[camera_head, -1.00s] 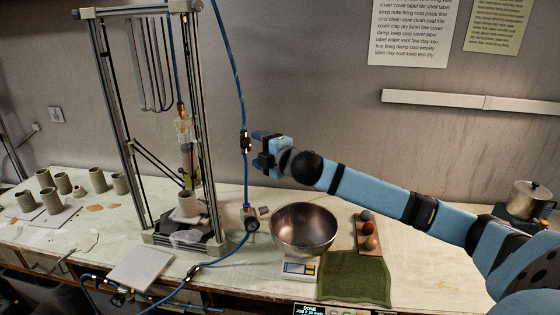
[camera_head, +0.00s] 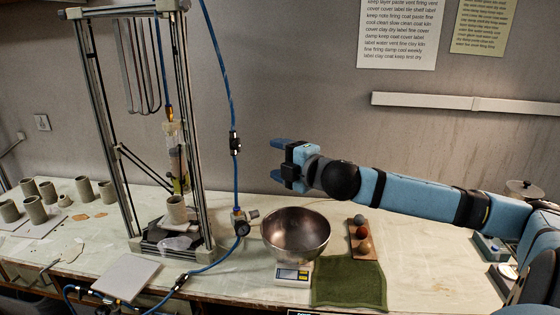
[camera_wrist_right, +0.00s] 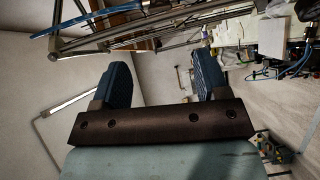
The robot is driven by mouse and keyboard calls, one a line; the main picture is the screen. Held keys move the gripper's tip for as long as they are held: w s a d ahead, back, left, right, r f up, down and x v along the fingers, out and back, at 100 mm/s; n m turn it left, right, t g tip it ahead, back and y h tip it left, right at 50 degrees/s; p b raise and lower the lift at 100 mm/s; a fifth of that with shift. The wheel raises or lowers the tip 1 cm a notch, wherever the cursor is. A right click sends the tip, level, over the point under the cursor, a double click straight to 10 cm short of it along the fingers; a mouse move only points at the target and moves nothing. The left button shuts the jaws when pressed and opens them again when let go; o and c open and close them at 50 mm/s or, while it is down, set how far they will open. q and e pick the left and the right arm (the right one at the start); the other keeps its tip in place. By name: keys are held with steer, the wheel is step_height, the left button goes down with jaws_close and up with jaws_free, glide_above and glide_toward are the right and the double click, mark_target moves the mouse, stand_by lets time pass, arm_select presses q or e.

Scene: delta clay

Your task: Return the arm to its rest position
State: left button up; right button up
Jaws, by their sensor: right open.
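My right gripper (camera_head: 278,159) hangs in the air above and behind the metal bowl, its blue fingers pointing left. It is open and empty. My right arm (camera_head: 420,195) reaches in from the right edge. In the right wrist view the two blue fingers (camera_wrist_right: 163,82) stand apart with nothing between them. My left gripper is not in view.
A metal bowl (camera_head: 296,236) stands on a scale (camera_head: 293,275), beside a board (camera_head: 361,243) with three balls and a green cloth (camera_head: 350,284). A framed clay printer (camera_head: 175,245) with a blue hose stands left. Grey cups (camera_head: 33,208) are far left. A pot (camera_head: 522,190) is partly hidden by my arm.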

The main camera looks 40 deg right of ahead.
stand_by(0.3)
steer(key=s+a+f+m+g+y, duration=0.1)
steer(key=s+a+f+m+g, duration=0.2)
steer(key=f, duration=1.1)
steer(key=s+a+f+m+g, duration=0.1)
steer(key=s+a+f+m, duration=0.25)
steer(key=f, duration=1.05)
steer(key=s+a+f+m+g+y, duration=0.1)
steer(key=s+a+f+m+g, duration=0.1)
steer(key=s+a+f+m, duration=0.6)
steer(key=s+a+f, duration=0.7)
steer(key=a+f, duration=0.2)
steer(key=f, duration=0.1)
steer(key=shift+s+a+f, duration=0.4)
steer(key=shift+m, duration=0.25)
